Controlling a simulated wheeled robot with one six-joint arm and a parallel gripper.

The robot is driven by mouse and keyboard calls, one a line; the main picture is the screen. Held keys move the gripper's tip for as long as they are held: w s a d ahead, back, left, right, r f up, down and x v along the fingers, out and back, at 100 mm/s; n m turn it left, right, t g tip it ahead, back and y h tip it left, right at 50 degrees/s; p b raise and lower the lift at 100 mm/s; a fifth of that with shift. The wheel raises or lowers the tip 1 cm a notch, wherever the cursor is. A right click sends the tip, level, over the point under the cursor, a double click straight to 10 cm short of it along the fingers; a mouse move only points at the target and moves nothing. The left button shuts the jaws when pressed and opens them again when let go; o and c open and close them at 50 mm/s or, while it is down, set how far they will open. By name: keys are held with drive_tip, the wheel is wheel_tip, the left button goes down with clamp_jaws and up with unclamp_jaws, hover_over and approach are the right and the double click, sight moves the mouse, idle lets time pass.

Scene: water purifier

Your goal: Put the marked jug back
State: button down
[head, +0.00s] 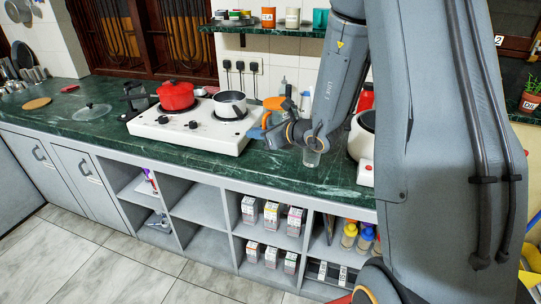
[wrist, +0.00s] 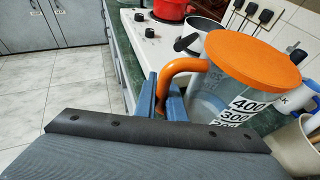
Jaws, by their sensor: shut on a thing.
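The marked jug (wrist: 222,97) is clear, with an orange lid, an orange handle and black and white measure marks reading 400 and 300. My gripper (wrist: 169,97) is shut on its handle in the wrist view. In the head view my gripper (head: 268,126) is over the counter, just right of the white stove. The jug's orange lid (head: 274,103) shows there behind my gripper, and my wrist hides much of the body. The jug looks roughly upright. I cannot tell whether its base touches the counter.
The white stove (head: 150,128) carries a red pot (head: 176,97) and a white pan (head: 230,106). A pale round appliance (head: 361,143) stands close on the right. A glass lid (head: 92,111) lies on the green counter, which is clear along its front edge. A shelf (head: 262,30) hangs above.

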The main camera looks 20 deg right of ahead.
drive_tip(key=w+d+f+n+g+y+b, duration=0.1)
drive_tip(key=w+n+g+y+b, duration=0.15)
drive_tip(key=w, duration=0.25)
drive_tip(key=shift+t, duration=0.45)
drive_tip(key=f, duration=0.7)
drive_tip(key=f+p, duration=0.1)
drive_tip(key=f, duration=0.2)
drive_tip(key=shift+w+d+f, duration=0.15)
drive_tip(key=shift+w, duration=0.1)
drive_tip(key=c, duration=2.3)
unclamp_jaws()
drive_tip(key=shift+f, duration=0.2)
drive_tip(key=o, duration=0.5)
drive_tip(key=shift+c, duration=0.2)
drive_tip(key=shift+r, duration=0.15)
